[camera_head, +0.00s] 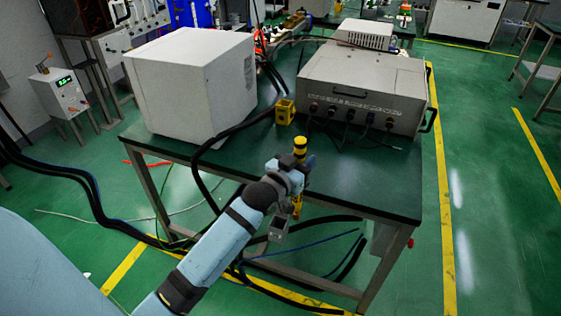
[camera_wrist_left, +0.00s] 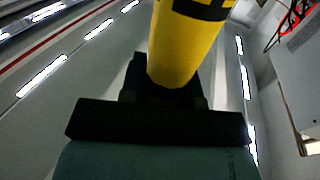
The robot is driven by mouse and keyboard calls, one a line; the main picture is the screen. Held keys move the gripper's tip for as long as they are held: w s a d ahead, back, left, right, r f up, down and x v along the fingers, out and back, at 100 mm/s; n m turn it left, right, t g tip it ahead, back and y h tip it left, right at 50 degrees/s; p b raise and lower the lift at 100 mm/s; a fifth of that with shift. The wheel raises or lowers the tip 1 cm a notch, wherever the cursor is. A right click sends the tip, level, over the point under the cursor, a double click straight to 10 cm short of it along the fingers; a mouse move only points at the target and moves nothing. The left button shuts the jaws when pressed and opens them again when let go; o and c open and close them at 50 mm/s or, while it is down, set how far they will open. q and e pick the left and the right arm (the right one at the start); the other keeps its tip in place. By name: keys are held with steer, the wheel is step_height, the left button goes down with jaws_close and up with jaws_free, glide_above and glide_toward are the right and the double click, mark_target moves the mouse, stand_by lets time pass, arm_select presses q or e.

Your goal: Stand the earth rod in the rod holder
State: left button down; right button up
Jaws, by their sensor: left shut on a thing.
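The earth rod (camera_head: 300,145) is yellow with dark bands. My left gripper (camera_head: 298,168) is shut on it and holds it roughly upright, in front of the table's front edge as seen in the head view. Its lower end shows below the gripper. In the left wrist view the yellow rod (camera_wrist_left: 185,45) rises from between the dark fingers (camera_wrist_left: 165,95). The rod holder (camera_head: 285,111) is a small yellow block on the table, behind the rod and slightly left of it. The rod and the holder are apart. My right gripper is out of view.
The dark green table (camera_head: 375,185) has a clear front area. A white box (camera_head: 180,85) stands left of the holder and a grey generator unit (camera_head: 365,90) right of it. Black cables (camera_head: 240,127) run close to the holder.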

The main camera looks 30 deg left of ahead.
arm_select(q)
steer(key=w+a+f+h+b, duration=0.1)
steer(key=a+f+b, duration=0.1)
steer(key=a, duration=0.4)
steer(key=shift+a+f+m, duration=0.2)
steer(key=shift+a+m, duration=0.2)
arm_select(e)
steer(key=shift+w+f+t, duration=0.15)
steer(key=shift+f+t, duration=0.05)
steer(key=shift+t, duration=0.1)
